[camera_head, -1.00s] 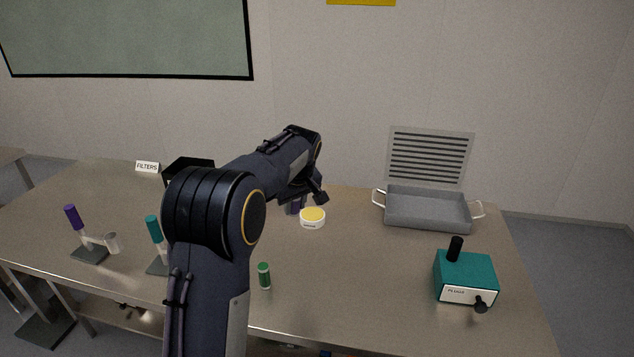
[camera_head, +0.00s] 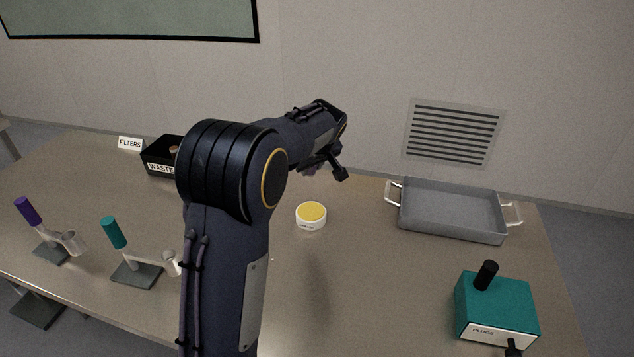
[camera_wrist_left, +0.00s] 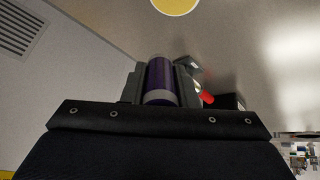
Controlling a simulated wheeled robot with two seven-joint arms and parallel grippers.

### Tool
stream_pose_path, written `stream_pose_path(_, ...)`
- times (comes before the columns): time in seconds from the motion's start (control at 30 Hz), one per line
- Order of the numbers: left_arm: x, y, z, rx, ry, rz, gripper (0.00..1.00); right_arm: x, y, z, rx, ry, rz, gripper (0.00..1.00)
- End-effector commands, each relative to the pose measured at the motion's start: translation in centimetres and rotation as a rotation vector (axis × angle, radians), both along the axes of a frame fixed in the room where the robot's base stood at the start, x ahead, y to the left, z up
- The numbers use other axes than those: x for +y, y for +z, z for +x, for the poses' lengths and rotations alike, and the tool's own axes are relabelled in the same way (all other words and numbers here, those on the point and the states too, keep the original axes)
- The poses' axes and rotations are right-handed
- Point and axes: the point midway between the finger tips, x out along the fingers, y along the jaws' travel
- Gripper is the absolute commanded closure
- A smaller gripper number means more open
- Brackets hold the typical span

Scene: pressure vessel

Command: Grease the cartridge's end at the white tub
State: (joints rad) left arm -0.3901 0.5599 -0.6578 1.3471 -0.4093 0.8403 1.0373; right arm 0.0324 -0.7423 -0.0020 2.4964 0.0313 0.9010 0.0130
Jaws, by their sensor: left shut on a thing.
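The white tub (camera_head: 311,222) stands on the table with a yellow surface on top. In the left wrist view a yellow disc (camera_wrist_left: 176,4), seemingly the tub's top, shows at the upper edge. My left gripper (camera_head: 318,164) is above the table, behind the tub in the head view and apart from it. It is shut on the purple cartridge (camera_wrist_left: 160,76), which has a pale band near its lower end in the left wrist view. My forearm hides most of the cartridge in the head view. My right gripper is not in view.
A grey tray (camera_head: 450,213) with handles lies at the right, behind a teal plug box (camera_head: 497,304). Two stands with a purple filter (camera_head: 28,211) and a teal filter (camera_head: 115,232) are at the left. A black WASTE bin (camera_head: 160,158) stands behind. The table between tub and tray is clear.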

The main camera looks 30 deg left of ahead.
Motion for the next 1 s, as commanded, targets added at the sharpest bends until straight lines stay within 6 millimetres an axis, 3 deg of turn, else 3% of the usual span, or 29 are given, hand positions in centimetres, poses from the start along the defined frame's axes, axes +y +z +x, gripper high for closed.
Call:
stream_pose_path(0.03, 0.0, -1.3, 0.0, -0.005, 0.001, 0.004, 0.97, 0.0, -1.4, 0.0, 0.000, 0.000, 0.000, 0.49)
stream_pose_path(0.1, 0.0, -2.2, 0.0, -0.012, 0.001, 0.009, 0.97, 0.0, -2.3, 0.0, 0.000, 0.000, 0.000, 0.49)
stream_pose_path(0.47, 0.0, -6.1, 0.0, -0.036, 0.000, 0.033, 0.97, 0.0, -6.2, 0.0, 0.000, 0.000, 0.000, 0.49)
stream_pose_path(0.77, 0.0, -7.1, 0.0, -0.039, 0.001, 0.037, 0.97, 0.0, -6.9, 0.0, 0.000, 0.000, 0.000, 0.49)
stream_pose_path(1.0, 0.0, -9.4, 0.0, -0.039, 0.000, 0.037, 0.97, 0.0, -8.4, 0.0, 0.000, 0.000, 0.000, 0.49)
